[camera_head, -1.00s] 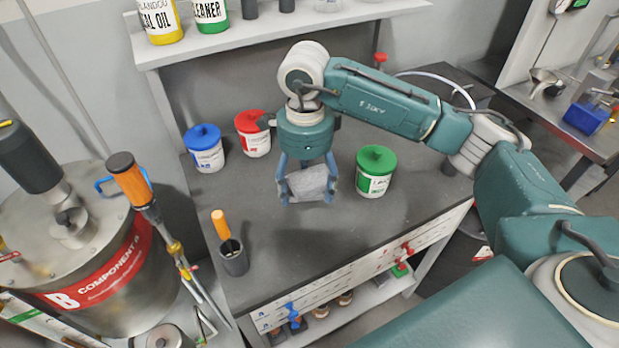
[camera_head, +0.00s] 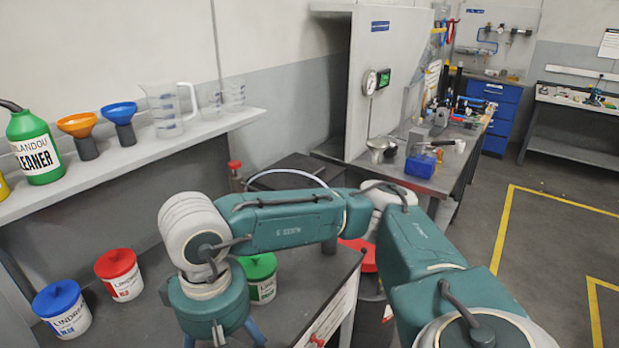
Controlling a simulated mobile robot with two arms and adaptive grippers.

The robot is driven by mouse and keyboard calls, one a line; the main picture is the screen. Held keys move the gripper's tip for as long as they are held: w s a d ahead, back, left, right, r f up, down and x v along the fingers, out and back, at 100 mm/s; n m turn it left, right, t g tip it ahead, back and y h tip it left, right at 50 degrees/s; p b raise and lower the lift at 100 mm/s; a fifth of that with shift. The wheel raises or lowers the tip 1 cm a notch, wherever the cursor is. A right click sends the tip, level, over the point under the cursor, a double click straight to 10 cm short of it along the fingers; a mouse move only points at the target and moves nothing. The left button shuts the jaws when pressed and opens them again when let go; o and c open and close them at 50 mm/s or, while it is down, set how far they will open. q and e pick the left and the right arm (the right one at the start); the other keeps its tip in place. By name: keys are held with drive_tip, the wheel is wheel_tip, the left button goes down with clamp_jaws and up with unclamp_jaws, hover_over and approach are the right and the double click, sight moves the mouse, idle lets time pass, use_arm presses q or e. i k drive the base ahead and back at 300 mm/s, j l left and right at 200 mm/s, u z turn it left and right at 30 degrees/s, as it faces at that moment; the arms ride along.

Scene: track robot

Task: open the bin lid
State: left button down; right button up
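A dark bin (camera_head: 375,312) with a red lid (camera_head: 366,260) stands on the floor just past the right end of the grey workbench. The lid appears to lie on the bin, but my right forearm hides much of it. My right gripper (camera_head: 222,338) hangs over the bench at the bottom edge, left of the bin and apart from it. Only its wrist and finger bases show; its fingertips and anything between them are cut off. My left gripper is out of view.
Blue-lidded (camera_head: 62,308), red-lidded (camera_head: 119,274) and green-lidded (camera_head: 261,278) tubs stand on the bench. A shelf (camera_head: 150,150) with a cleaner bottle, funnels and jugs runs above. A second workbench (camera_head: 460,165) stands behind the bin. Open floor (camera_head: 535,240) lies at right.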

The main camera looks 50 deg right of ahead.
sight(297, 172)
drive_tip(key=z, duration=1.55)
